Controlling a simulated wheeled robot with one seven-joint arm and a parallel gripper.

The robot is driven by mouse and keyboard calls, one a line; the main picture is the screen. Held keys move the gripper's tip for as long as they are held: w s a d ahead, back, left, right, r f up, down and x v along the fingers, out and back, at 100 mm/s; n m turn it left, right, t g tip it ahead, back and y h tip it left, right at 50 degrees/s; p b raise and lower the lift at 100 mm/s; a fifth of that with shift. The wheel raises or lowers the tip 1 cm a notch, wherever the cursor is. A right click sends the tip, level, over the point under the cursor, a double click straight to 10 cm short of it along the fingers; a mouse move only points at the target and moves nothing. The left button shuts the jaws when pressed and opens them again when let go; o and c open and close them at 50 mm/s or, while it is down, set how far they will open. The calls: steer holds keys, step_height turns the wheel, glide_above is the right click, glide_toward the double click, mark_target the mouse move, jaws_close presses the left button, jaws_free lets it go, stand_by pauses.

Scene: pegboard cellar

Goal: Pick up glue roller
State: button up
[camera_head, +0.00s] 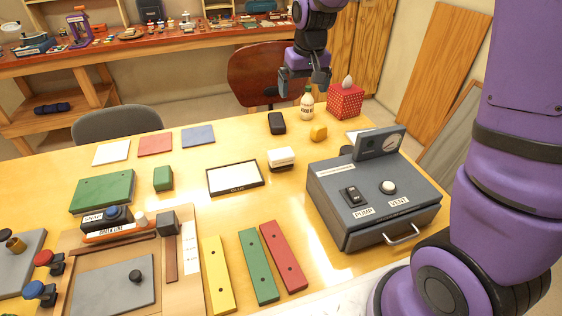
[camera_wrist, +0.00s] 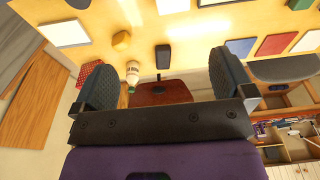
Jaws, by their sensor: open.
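No object is plainly marked as the glue roller. A dark rounded block (camera_head: 277,123) lies on the far part of the table; in the wrist view this dark block (camera_wrist: 163,55) seems to have a thin stem at its far end. A white block with a dark base (camera_head: 281,158) stands nearer, beside a black-framed white tray labelled GLUE (camera_head: 235,178). I cannot tell which of the two blocks is the roller. My gripper (camera_head: 304,80) is open and empty, raised above the table's far edge; in the wrist view my gripper (camera_wrist: 165,75) has its fingers wide apart.
A cream bottle (camera_head: 307,104), red dotted tissue box (camera_head: 345,102) and yellow block (camera_head: 319,132) stand close by at the far edge. A grey pump box (camera_head: 372,195) fills the right. Coloured strips (camera_head: 258,266) lie in front. A brown chair (camera_head: 262,77) stands behind the table.

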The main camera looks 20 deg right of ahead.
steer(key=w+a+f+g, duration=0.1)
steer(key=w+a+f, duration=0.1)
steer(key=w+f, duration=0.6)
glide_above(281, 151)
steer(key=shift+g, duration=0.4)
step_height(281, 151, down, 11)
steer(key=shift+f, duration=0.2)
step_height(281, 151, down, 6)
steer(key=shift+a+f, duration=0.1)
steer(key=shift+s+f, duration=0.25)
steer(key=shift+f, duration=1.1)
steer(key=shift+s+f, duration=0.2)
steer(key=shift+f, duration=1.1)
steer(key=c, duration=0.8)
steer(key=shift+r, duration=5.05)
steer(key=shift+c, duration=0.2)
steer(key=o, duration=0.5)
steer(key=shift+c, duration=0.9)
